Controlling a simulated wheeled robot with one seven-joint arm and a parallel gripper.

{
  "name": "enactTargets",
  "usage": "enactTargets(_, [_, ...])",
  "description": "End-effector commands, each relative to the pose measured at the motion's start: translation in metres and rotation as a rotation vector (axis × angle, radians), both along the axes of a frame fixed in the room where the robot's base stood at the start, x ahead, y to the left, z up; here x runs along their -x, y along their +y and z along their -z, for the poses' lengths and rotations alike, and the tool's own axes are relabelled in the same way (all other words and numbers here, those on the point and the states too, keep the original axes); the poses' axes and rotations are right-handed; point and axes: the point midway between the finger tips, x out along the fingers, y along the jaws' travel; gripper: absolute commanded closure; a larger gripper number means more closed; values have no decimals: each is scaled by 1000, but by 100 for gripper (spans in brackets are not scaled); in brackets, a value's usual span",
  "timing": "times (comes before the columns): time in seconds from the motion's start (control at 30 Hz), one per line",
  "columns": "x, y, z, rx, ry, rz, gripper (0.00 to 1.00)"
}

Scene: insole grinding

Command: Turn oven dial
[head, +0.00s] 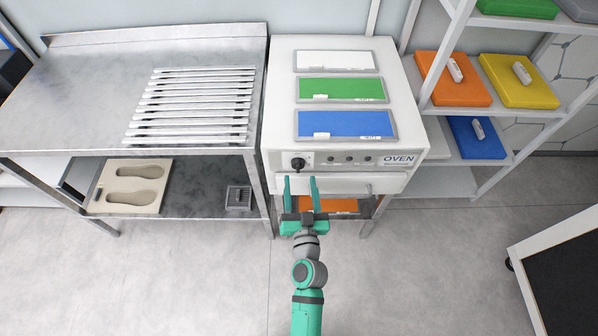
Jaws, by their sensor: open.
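The oven (343,185) is a white box in the middle of the head view, with "OVEN" printed on its front panel. Its black dial (298,163) sits at the left of that panel, beside a row of small dark knobs or lights. My green gripper (300,180) is open, its two fingers pointing at the oven front just below the dial. The fingertips look apart from the dial; their exact distance from the panel is hard to tell.
White, green and blue sheets (346,125) lie on the oven top. A metal table (60,95) with a slatted rack (195,105) stands left. Shelves with orange, yellow and blue boxes (475,138) stand right. A dark-topped cart (570,270) is at lower right. The floor in front is clear.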

Motion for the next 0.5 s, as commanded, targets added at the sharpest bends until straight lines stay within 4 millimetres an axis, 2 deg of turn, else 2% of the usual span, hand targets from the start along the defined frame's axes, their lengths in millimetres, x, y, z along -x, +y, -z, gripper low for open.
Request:
enactTargets(0.2, [-31, 1, -1, 0, -2, 1, 49])
enactTargets(0.5, [-46, 4, 0, 1, 1, -1, 49])
